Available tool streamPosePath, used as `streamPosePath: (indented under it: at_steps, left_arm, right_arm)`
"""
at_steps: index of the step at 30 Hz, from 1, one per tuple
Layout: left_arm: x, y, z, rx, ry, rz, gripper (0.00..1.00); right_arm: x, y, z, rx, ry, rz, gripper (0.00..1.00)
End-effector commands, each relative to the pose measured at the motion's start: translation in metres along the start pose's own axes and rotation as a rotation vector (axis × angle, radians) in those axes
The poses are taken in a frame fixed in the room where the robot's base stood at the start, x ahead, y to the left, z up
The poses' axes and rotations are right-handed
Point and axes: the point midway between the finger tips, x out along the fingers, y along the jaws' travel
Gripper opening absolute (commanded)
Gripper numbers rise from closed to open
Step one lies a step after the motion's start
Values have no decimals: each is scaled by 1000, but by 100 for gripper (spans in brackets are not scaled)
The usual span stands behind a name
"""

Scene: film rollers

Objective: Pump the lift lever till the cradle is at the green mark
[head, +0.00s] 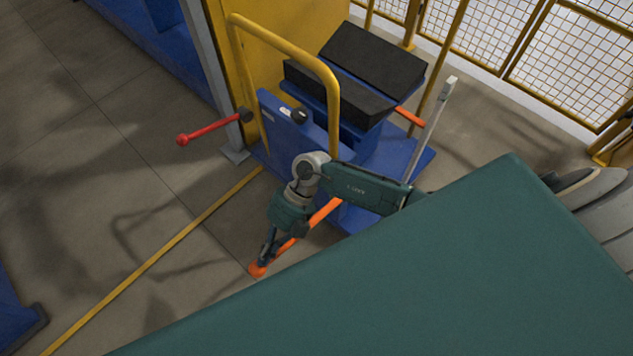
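The blue lift cart (283,136) stands beside a yellow machine and has a yellow push handle (333,85). On top, two black pads (372,57) form the cradle. An orange lever (325,211) slopes down from the cart to an orange knob (257,270). My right gripper (266,254) points down at the lever's end, its fingers at the lever just above the knob. Whether they are closed on it is too small to tell. A pale upright post (432,128) stands beside the cradle, near an orange pointer (410,117). I cannot make out a green mark. My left gripper is out of view.
A red lever (205,131) with a ball end sticks out left of the cart. A yellow mesh fence (560,55) runs behind. A yellow floor line (150,263) crosses the open floor at left. A large teal surface of mine hides the lower right.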

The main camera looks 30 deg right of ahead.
Motion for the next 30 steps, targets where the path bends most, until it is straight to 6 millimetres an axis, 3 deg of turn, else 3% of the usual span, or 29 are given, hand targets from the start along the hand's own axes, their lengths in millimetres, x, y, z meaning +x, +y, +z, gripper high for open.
streamPosePath:
  at_steps: [1, 3, 21, 25, 30]
  left_arm:
    - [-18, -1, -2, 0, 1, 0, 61]
    - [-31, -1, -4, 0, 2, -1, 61]
    - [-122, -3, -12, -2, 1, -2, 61]
    - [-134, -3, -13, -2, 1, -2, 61]
    - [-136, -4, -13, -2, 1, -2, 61]
  right_arm:
    - [-18, 4, -6, 2, -4, -2, 0]
    - [-33, 6, -9, 2, -5, -3, 0]
    - [-150, 24, -34, 1, -3, 1, 0]
    - [-168, 26, -38, 0, -1, 1, 0]
    - [-174, 25, -38, -1, 1, 1, 0]
